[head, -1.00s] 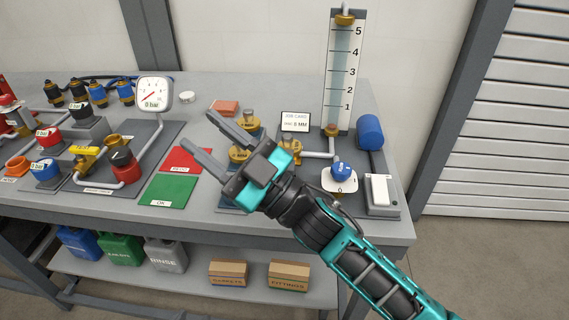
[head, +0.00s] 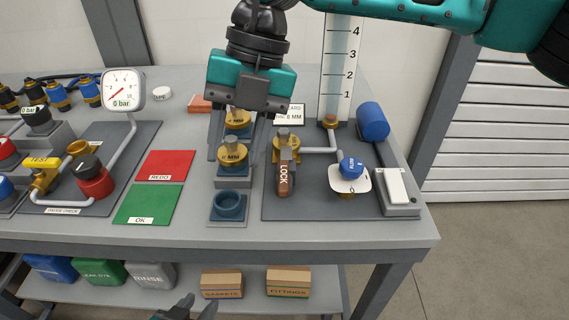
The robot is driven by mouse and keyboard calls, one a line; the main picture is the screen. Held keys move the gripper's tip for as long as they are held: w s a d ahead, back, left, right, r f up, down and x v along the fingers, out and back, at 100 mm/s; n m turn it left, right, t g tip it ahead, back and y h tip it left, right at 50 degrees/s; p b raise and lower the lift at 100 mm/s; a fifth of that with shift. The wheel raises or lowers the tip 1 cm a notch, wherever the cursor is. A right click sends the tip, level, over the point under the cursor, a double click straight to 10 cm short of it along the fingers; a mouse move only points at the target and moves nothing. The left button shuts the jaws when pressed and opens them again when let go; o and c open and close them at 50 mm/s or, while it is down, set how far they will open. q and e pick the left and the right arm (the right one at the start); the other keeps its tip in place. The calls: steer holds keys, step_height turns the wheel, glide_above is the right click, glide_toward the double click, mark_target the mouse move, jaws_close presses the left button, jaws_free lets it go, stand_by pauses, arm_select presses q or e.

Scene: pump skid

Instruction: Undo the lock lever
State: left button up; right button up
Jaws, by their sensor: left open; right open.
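The brown lock lever (head: 284,178), marked LOCK, points toward the front edge from a brass fitting (head: 288,141) on the right grey plate. My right gripper (head: 236,160) comes down from the top, open, with its fingers spread to either side of the brass pieces (head: 233,153) left of the lever. Its right finger is just left of the brass fitting; I cannot tell whether it touches anything. My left gripper (head: 190,307) shows only partly at the bottom edge, in front of the bench, open and empty.
A blue knob (head: 350,167) on a white dial, a blue cylinder (head: 372,122) and a white switch (head: 396,186) stand right of the lever. A clear gauge tube (head: 338,80) rises behind. Red (head: 166,164) and green (head: 148,204) mats lie left.

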mark_target(284, 176)
steer(key=w+d+r+m+t+h, duration=0.2)
steer(key=w+d+r+t+h, duration=0.1)
steer(key=w+d, duration=0.25)
steer(key=f, duration=0.4)
steer(key=f+b, duration=0.1)
steer(key=f, duration=0.7)
steer(key=shift+s+d+f, duration=0.1)
steer(key=shift+d+f, duration=0.15)
steer(key=shift+c, duration=0.2)
jaws_close()
